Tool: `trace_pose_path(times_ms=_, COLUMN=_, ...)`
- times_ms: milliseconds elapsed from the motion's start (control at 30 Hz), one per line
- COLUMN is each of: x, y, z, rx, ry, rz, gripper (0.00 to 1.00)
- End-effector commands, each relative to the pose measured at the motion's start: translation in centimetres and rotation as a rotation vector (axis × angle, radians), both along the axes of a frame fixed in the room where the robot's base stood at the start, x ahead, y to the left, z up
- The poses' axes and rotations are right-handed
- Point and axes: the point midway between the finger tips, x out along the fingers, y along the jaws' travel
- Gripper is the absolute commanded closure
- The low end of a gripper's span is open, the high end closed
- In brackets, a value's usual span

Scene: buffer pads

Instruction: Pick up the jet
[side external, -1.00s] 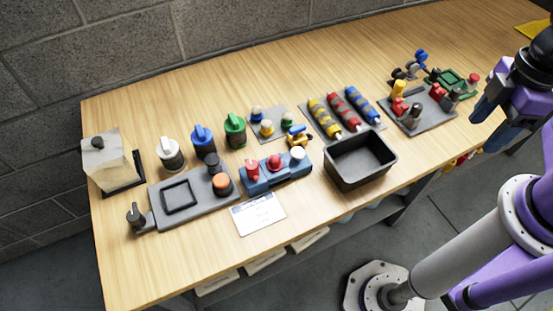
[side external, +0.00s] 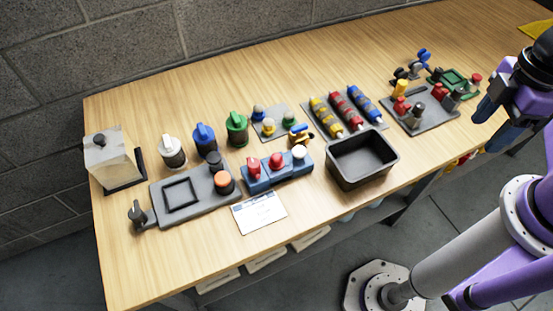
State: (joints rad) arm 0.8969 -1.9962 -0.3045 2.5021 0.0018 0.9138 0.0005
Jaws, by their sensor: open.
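No thing in view is clearly a jet. My gripper (side external: 495,122) is at the right edge of the view, beside the right part of the table. It is open, with nothing seen between its blue fingers. It is well apart from the small yellow piece.
A black open bin (side external: 388,172) stands at the table's front edge. Yellow, red and blue rollers (side external: 341,106) lie behind it. A grey tray with knobs (side external: 430,118) is nearest my gripper. A grey panel (side external: 205,201) and white box (side external: 108,160) are left. The back strip is clear.

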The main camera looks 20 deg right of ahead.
Motion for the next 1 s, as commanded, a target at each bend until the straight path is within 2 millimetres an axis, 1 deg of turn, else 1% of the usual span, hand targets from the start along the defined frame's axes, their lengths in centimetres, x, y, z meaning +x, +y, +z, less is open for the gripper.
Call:
trace_pose_path(times_ms=133, x=0.1, y=0.1, z=0.0, rx=0.0, ry=0.0, rz=-0.006, gripper=0.43)
trace_pose_path(times_ms=200, x=0.5, y=0.4, z=0.1, rx=0.0, ry=0.001, rz=-0.035, gripper=0.43)
trace_pose_path(times_ms=267, x=1.1, y=1.1, z=0.2, rx=-0.001, ry=0.003, rz=-0.086, gripper=0.43)
trace_pose_path(times_ms=367, x=2.8, y=2.9, z=0.4, rx=-0.002, ry=0.008, rz=-0.23, gripper=0.43)
trace_pose_path(times_ms=667, x=9.4, y=10.1, z=0.9, rx=-0.002, ry=0.021, rz=-0.818, gripper=0.43)
trace_pose_path(times_ms=1000, x=16.0, y=18.2, z=0.1, rx=-0.004, ry=0.032, rz=-1.491, gripper=0.43)
